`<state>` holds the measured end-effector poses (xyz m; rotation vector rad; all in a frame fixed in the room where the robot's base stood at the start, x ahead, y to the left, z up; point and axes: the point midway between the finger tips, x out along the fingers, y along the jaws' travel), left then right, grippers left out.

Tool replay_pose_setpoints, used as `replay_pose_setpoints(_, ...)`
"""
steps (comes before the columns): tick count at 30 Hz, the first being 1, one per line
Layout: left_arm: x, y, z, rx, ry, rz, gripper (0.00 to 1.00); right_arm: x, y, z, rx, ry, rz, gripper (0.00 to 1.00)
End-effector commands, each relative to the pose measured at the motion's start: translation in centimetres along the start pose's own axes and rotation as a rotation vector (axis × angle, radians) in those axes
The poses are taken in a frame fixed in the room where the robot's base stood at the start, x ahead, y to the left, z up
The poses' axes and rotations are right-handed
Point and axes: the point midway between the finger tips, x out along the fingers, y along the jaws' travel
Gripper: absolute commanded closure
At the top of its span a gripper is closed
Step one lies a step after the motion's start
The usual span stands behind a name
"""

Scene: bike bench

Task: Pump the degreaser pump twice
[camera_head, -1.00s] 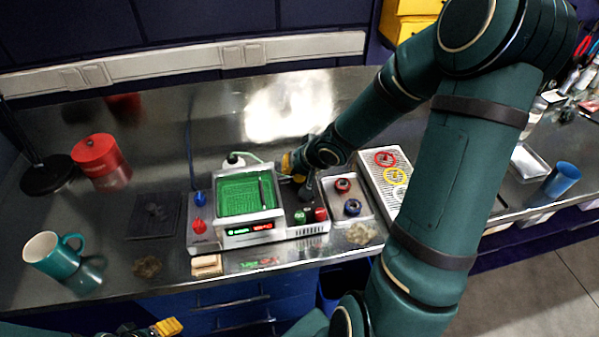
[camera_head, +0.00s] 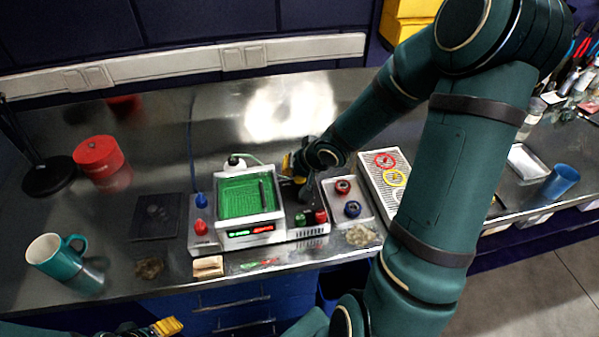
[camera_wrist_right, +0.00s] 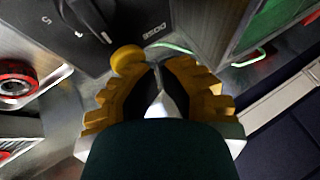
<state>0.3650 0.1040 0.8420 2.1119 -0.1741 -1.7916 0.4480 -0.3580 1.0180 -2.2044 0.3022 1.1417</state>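My right gripper (camera_head: 288,164) is behind the right end of the grey-white bench unit with a green basket (camera_head: 243,196). In the right wrist view its yellow fingers (camera_wrist_right: 156,66) are brought together at the tips, with nothing seen between them. A round yellow disc (camera_wrist_right: 127,58) sits at the left fingertip; I cannot tell whether it is the degreaser pump's head or whether they touch. My left gripper (camera_head: 168,327) shows only partly at the bottom edge.
A thin green hose (camera_wrist_right: 172,49) runs behind the unit. A black knob (camera_wrist_right: 90,18) stands close to the fingers. A tray with red and blue round parts (camera_head: 367,215) lies right of the unit. A teal mug (camera_head: 55,258) and red tin (camera_head: 98,155) stand left.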

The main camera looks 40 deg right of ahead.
Motion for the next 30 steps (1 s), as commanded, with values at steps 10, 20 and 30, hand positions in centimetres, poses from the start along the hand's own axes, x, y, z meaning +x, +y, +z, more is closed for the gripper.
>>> replay_pose_setpoints(10, -3.2, 1.1, -0.4, 0.001, 0.0, 0.006, 0.39, -2.1, -1.1, -1.1, 0.001, -0.001, 0.001, 1.0)
replay_pose_setpoints(20, -6.0, 2.0, -0.7, 0.001, -0.001, 0.011, 0.39, -4.0, -2.2, -2.2, 0.0, 0.001, 0.0, 1.0)
replay_pose_setpoints(30, -7.0, 2.3, -0.9, 0.001, -0.001, 0.013, 0.39, -4.7, -2.5, -2.6, -0.001, 0.002, 0.0, 1.0)
